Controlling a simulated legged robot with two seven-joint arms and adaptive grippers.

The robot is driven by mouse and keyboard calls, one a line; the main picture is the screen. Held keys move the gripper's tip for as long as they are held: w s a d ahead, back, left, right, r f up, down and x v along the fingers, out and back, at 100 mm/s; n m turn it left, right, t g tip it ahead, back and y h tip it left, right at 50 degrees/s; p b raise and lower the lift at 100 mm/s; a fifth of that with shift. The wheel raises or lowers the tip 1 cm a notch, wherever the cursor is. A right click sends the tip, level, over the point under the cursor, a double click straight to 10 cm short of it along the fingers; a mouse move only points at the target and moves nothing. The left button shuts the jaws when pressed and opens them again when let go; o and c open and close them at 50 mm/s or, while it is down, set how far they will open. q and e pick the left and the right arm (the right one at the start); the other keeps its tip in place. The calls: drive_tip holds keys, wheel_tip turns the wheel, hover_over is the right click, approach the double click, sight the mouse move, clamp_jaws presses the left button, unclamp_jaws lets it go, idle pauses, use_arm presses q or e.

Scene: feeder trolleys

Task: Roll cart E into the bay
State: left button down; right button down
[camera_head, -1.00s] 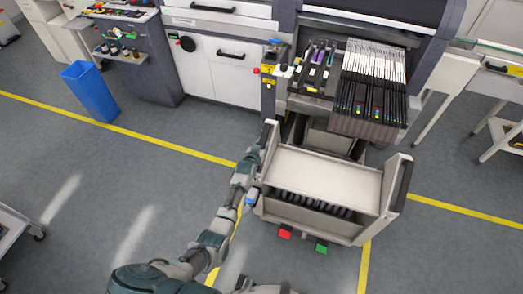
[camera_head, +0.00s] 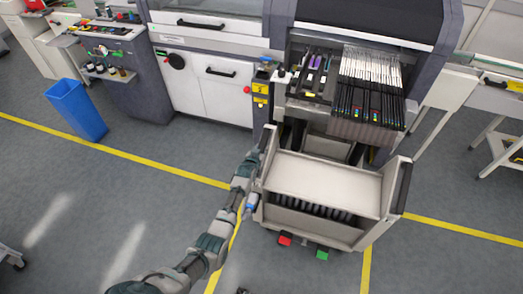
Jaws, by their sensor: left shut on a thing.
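The cart (camera_head: 322,180), a light grey feeder trolley with dark side handles, stands at the machine's front. Its far end is at the opening under the feeder bank, which is the bay (camera_head: 318,143). A red pedal (camera_head: 285,239) and a green pedal (camera_head: 322,253) show at its near foot. No letter on the cart is readable. My left gripper (camera_head: 254,160) is at the cart's left side handle and shut on it; the fingers are small and partly hidden. My right gripper is not in view.
A feeder bank (camera_head: 370,90) overhangs the cart's far end. A blue bin (camera_head: 77,110) stands at the left. Yellow floor lines (camera_head: 130,155) run beside the cart. A white table (camera_head: 500,120) stands at the right.

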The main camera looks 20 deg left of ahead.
use_arm(q)
drive_tip(key=shift+w+r, duration=0.15)
drive_tip(key=shift+r, duration=0.1)
drive_tip(key=c, duration=1)
unclamp_jaws()
drive_tip(key=shift+o, duration=1)
drive_tip(key=shift+f, duration=0.15)
drive_tip(key=v, duration=1.1)
drive_tip(key=shift+s, duration=0.45)
